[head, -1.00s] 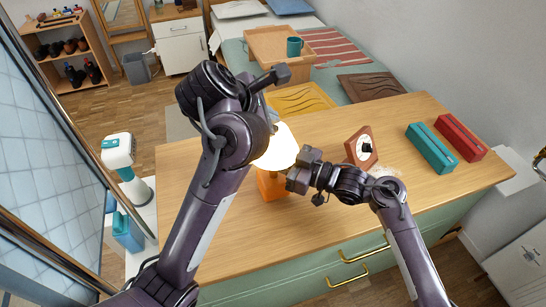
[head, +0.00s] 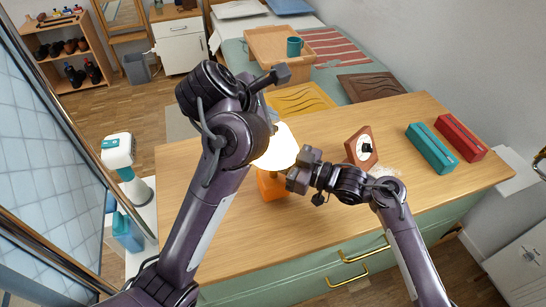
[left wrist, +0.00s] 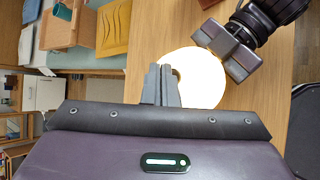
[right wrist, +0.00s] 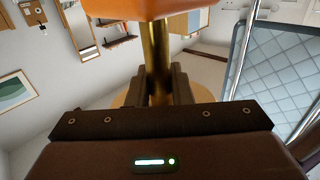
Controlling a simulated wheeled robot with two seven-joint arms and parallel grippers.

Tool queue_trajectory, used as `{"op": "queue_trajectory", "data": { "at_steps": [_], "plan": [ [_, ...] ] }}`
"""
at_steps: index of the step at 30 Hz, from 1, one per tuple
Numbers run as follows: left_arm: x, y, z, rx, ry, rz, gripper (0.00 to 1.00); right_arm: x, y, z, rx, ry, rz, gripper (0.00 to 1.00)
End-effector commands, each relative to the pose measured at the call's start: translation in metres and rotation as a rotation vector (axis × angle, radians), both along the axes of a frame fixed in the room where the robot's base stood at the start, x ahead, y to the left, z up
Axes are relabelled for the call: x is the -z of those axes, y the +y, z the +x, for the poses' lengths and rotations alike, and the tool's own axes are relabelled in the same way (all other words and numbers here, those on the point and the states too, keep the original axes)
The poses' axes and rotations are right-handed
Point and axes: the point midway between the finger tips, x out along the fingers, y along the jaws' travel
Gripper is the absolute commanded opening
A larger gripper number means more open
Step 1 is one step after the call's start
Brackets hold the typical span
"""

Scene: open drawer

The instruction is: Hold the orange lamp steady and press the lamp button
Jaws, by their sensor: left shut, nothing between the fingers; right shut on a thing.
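The orange lamp has an orange base (head: 271,187) on the dresser top and a bright, glowing round shade (head: 280,150). The shade also shows in the left wrist view (left wrist: 205,75). In the right wrist view, which is upside down, my right gripper (right wrist: 164,88) is shut on the lamp's brass stem (right wrist: 157,50), between the orange base and the shade. My left gripper (left wrist: 162,80) is shut and empty, its fingertips close beside the shade's edge; I cannot tell if they touch it. My left arm covers much of that gripper in the head view. I cannot make out the lamp button.
The wooden dresser top (head: 325,225) carries a small brown clock (head: 361,147), a teal box (head: 430,148) and a red box (head: 461,138) on the right. Its front has brass-handled drawers. A bed with a tray (head: 265,45) stands behind. The dresser's front middle is clear.

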Motion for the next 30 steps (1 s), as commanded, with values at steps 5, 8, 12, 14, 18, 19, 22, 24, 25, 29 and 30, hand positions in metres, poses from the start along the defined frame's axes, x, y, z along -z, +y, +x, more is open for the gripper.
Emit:
{"op": "queue_trajectory", "data": {
  "at_steps": [5, 8, 12, 14, 18, 19, 22, 24, 25, 29, 30],
  "plan": [
    [0.0000, 0.0000, 0.0000, 0.000, 0.000, 0.000, 0.00, 0.0001, 0.0000, 0.0000, 0.000, 0.000, 0.000, 0.00],
    [0.0001, -0.0001, 0.0000, 0.000, 0.000, 0.000, 0.00, 0.0001, 0.0000, 0.0000, 0.000, 0.000, 0.000, 0.00],
    [0.0027, -0.0002, -0.0002, 0.000, 0.001, -0.001, 0.00, 0.0001, 0.0000, -0.0001, 0.000, 0.000, 0.000, 0.00],
    [0.0048, -0.0002, -0.0004, 0.000, 0.002, -0.002, 0.00, 0.0001, 0.0000, 0.0000, 0.000, 0.000, 0.000, 0.00],
    [0.0087, 0.0000, -0.0004, 0.001, 0.001, 0.000, 0.00, 0.0001, 0.0000, 0.0000, 0.000, 0.000, 0.000, 0.00],
    [0.0089, 0.0001, -0.0003, 0.001, 0.001, 0.000, 0.00, 0.0001, 0.0000, 0.0000, 0.000, 0.000, 0.000, 0.00],
    [0.0088, 0.0001, -0.0002, 0.001, 0.000, 0.001, 0.00, 0.0001, 0.0000, -0.0001, 0.000, 0.000, 0.000, 0.00],
    [0.0088, 0.0001, -0.0002, 0.001, 0.000, 0.001, 0.00, 0.0001, 0.0000, 0.0000, 0.000, 0.000, 0.000, 0.00],
    [0.0088, 0.0001, -0.0002, 0.000, 0.000, 0.000, 0.00, 0.0001, 0.0000, 0.0000, 0.000, 0.000, 0.000, 0.00],
    [0.0092, 0.0000, -0.0002, 0.000, 0.000, 0.000, 0.00, 0.0001, 0.0000, 0.0000, 0.000, 0.000, 0.000, 0.00],
    [0.0096, 0.0001, -0.0002, 0.000, 0.000, 0.000, 0.00, 0.0001, 0.0000, 0.0000, 0.000, 0.000, 0.000, 0.00]
  ]
}}
